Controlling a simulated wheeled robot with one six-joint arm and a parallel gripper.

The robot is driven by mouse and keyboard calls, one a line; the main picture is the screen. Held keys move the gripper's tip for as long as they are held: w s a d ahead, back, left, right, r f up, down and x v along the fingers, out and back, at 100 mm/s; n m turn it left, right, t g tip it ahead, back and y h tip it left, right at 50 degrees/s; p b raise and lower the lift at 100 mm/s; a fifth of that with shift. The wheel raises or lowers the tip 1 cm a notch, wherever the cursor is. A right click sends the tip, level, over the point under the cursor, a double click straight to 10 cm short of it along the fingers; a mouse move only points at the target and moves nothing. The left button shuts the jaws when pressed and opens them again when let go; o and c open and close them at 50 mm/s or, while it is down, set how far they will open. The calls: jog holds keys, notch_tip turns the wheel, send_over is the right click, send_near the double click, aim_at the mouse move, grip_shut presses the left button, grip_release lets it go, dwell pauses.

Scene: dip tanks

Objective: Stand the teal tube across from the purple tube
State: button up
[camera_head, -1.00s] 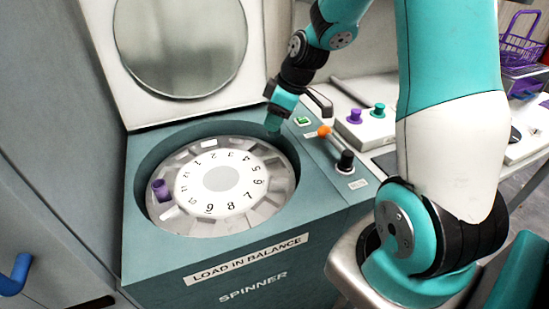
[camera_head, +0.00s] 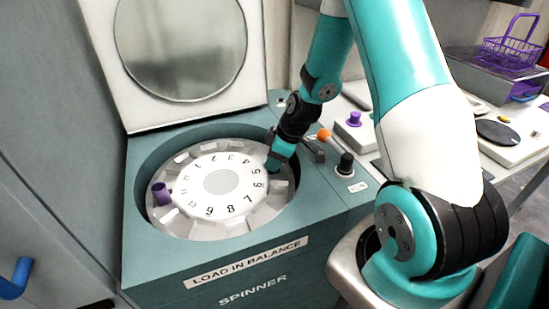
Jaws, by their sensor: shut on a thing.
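The purple tube (camera_head: 161,193) stands in a slot at the left side of the spinner's numbered rotor (camera_head: 222,181). My gripper (camera_head: 273,162) is at the right side of the rotor, near the numbers 5 and 6, roughly opposite the purple tube. It points down and is shut on the teal tube (camera_head: 271,167). Only a little of the tube shows below the jaws, and its colour blends with the gripper. I cannot tell whether its lower end is inside a slot. The other visible slots look empty.
The spinner's raised lid (camera_head: 181,50) stands behind the bowl. A black knob (camera_head: 346,162) and an orange-tipped lever (camera_head: 324,134) are close to my arm on the right panel. A purple capped piece (camera_head: 354,119) stands on a white block behind. A purple basket (camera_head: 510,52) is far right.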

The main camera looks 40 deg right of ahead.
jog(key=shift+f, duration=0.2)
jog(key=o, duration=0.9)
jog(key=shift+r, duration=0.1)
jog(key=shift+o, duration=0.2)
jog(key=shift+r, duration=0.1)
jog(key=shift+r, duration=0.25)
jog(key=v, duration=1.1)
jog(key=s+a+r+g, duration=0.1)
jog(key=s+a+r, duration=0.25)
jog(key=a, duration=0.35)
jog(key=s+a+r+y, duration=0.1)
jog(key=s+a+r, duration=0.25)
jog(key=a, duration=0.35)
jog(key=s+a+r+g, duration=0.1)
jog(key=s+a+r, duration=0.25)
jog(key=a, duration=0.35)
jog(key=s+a+r+m+g, duration=0.1)
jog(key=s+a, duration=0.3)
jog(key=s, duration=0.4)
jog(key=shift+s+r, duration=0.25)
jog(key=shift+r, duration=0.15)
